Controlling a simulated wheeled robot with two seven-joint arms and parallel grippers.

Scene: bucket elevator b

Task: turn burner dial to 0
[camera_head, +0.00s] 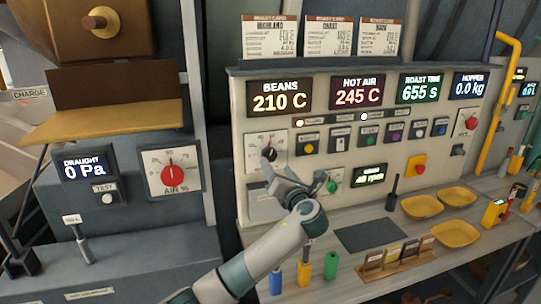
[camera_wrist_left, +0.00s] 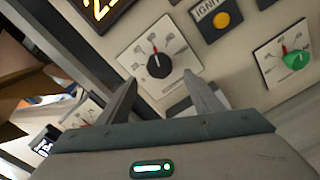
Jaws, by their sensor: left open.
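A black dial (camera_head: 269,154) on a white square plate sits at the left of the control panel. It also shows in the left wrist view (camera_wrist_left: 158,65), with scale marks around it and a small red mark at its upper edge. Its label is too small to read surely. My left gripper (camera_head: 292,172) is in front of the panel, just below and right of this dial. In the left wrist view its two fingers (camera_wrist_left: 160,84) are apart, with nothing between them, and the dial lies beyond the tips. My right gripper is not in view.
A green dial (camera_wrist_left: 297,60) is to the right on the panel. A red air dial (camera_head: 170,168) is on the left cabinet. Yellow trays (camera_head: 455,232), a wooden card holder (camera_head: 395,258) and coloured cylinders (camera_head: 330,265) stand on the shelf below the panel.

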